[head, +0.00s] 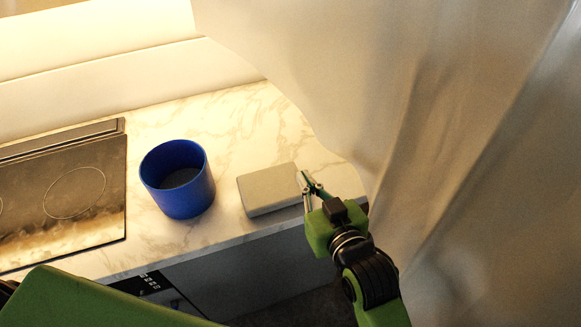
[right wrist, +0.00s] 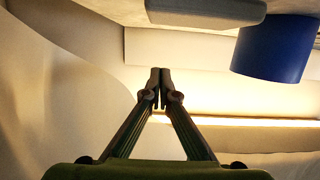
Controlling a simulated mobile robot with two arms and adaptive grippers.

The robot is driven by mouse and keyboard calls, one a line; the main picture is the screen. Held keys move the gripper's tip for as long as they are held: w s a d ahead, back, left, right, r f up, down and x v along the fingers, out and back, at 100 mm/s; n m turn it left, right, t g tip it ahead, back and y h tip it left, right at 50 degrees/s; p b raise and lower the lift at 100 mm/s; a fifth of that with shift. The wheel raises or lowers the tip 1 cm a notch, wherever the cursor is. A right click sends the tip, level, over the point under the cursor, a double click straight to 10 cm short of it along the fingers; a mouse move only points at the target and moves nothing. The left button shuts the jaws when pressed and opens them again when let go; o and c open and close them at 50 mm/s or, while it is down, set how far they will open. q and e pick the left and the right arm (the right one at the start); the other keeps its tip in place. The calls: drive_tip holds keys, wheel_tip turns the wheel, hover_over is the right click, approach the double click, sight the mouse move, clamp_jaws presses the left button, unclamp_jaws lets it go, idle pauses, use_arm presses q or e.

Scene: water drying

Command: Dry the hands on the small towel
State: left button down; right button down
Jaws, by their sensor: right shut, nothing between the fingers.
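A flat grey block-like thing (head: 270,189) lies on the marble counter, near its front edge; I cannot tell if it is the folded small towel. It also shows at the top of the right wrist view (right wrist: 205,10). A large pale cloth or curtain (head: 450,110) hangs down the right side of the head view. My right gripper (head: 309,182) is at the right end of the grey block, its fingers shut and empty. In the right wrist view its fingertips (right wrist: 160,75) meet with nothing between them. My left gripper is out of view.
A blue round container (head: 178,180) stands left of the grey block; it also shows in the right wrist view (right wrist: 272,48). A dark cooktop (head: 65,195) is at the far left. The marble counter (head: 235,120) is clear behind the container and block.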

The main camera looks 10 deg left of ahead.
drive_tip(key=p, duration=0.2)
hover_over(291, 174)
wheel_tip(291, 174, down, 2)
drive_tip(key=shift+f, duration=0.1)
wheel_tip(291, 174, down, 3)
drive_tip(key=shift+w+a+r+p, duration=0.1)
drive_tip(key=shift+r+p, duration=0.05)
drive_tip(key=shift+p, duration=0.2)
drive_tip(key=shift+f, duration=0.75)
drive_tip(key=shift+f, duration=0.1)
